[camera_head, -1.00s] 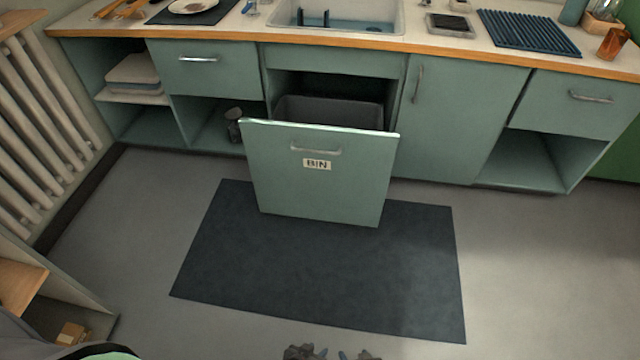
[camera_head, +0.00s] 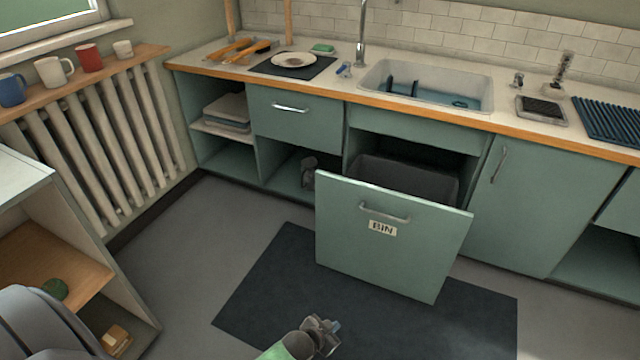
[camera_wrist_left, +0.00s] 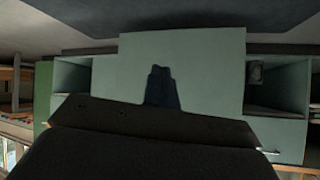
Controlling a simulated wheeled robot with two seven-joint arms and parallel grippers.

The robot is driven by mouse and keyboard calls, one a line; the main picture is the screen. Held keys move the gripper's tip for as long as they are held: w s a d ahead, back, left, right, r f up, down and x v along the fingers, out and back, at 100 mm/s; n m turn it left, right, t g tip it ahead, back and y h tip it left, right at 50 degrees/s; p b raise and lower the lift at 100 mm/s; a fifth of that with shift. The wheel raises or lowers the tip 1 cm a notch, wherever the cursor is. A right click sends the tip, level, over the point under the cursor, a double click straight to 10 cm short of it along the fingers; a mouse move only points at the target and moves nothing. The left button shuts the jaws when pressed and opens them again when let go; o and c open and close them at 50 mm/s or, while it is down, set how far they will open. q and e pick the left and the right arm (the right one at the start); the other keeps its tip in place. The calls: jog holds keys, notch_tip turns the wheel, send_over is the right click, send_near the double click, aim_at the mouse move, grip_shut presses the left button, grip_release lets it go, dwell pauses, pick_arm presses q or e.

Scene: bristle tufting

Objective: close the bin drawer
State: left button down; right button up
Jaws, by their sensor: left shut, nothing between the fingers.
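The bin drawer (camera_head: 390,240) is a pale green front with a silver bar handle (camera_head: 384,213) and a BIN label (camera_head: 382,228). It stands pulled out from the cabinet under the sink, with a dark grey bin (camera_head: 408,178) behind it. My left gripper (camera_head: 334,328) is shut and empty, low in the head view, in front of the drawer and apart from it. In the left wrist view the gripper (camera_wrist_left: 162,88) shows dark against a pale green panel (camera_wrist_left: 210,70), which looks like the drawer front. My right gripper is not in view.
A dark mat (camera_head: 265,290) lies on the grey floor under and before the drawer. A radiator (camera_head: 110,150) and an open shelf unit (camera_head: 60,240) stand at the left. The counter (camera_head: 345,85) with the sink (camera_head: 430,85) runs above the drawer.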

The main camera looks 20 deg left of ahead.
pick_arm(q)
jog(key=w+a+r+m+t+y, duration=0.2)
jog(key=w+a+r+m, duration=0.2)
jog(key=w+a+r, duration=0.65)
jog(key=m+t+y, duration=0.1)
jog(key=m+t, duration=0.5)
jog(key=m, duration=2.1)
send_near(321, 176)
jog(key=w, duration=0.5)
jog(key=shift+w+d, duration=0.1)
jog(key=shift+w+f, duration=0.1)
jog(key=shift+w, duration=0.75)
jog(key=shift+w, duration=0.1)
